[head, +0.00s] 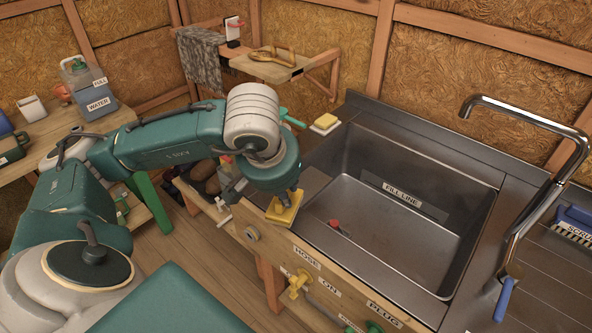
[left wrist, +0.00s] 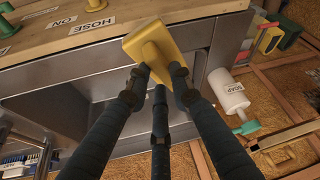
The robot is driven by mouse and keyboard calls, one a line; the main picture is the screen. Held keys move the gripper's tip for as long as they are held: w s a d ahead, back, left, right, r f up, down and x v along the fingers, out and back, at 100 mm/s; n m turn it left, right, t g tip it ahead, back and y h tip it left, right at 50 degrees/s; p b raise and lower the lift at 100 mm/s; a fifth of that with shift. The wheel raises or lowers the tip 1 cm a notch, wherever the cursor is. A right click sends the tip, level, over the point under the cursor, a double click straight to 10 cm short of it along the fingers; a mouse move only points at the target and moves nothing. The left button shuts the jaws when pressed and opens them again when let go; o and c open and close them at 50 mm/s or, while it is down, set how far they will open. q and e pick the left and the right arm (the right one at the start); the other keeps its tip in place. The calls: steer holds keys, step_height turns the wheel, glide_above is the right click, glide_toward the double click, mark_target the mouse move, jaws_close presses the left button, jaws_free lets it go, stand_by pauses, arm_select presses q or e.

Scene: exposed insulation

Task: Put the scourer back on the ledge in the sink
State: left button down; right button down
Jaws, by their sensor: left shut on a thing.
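My left gripper (head: 290,196) is shut on a yellow scourer (head: 284,209), a flat pad with a raised knob. In the head view it is over the wooden front edge, at the near left corner of the sink (head: 345,150). In the left wrist view the left gripper's dark fingers (left wrist: 158,80) pinch the knob of the scourer (left wrist: 139,43). The pad is tilted, with the wooden front board behind it. My right gripper is not in view.
A red item (head: 334,224) lies in the basin. The tall tap (head: 540,120) and a blue brush (head: 575,222) are at the right. A soap bottle (left wrist: 228,95) shows in the left wrist view.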

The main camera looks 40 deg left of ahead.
arm_select(q)
steer(key=w+a+f+p, duration=0.1)
steer(key=w+a+p, duration=0.1)
steer(key=w, duration=0.6)
steer(key=w+a+f+p, duration=0.2)
steer(key=w+a+p, duration=0.1)
steer(key=w, duration=0.5)
steer(key=shift+w+a+f+p, duration=0.2)
steer(key=shift+p, duration=0.65)
steer(key=shift+f+b, duration=0.65)
steer(key=c, duration=1.5)
jaws_free()
steer(key=shift+c, duration=0.2)
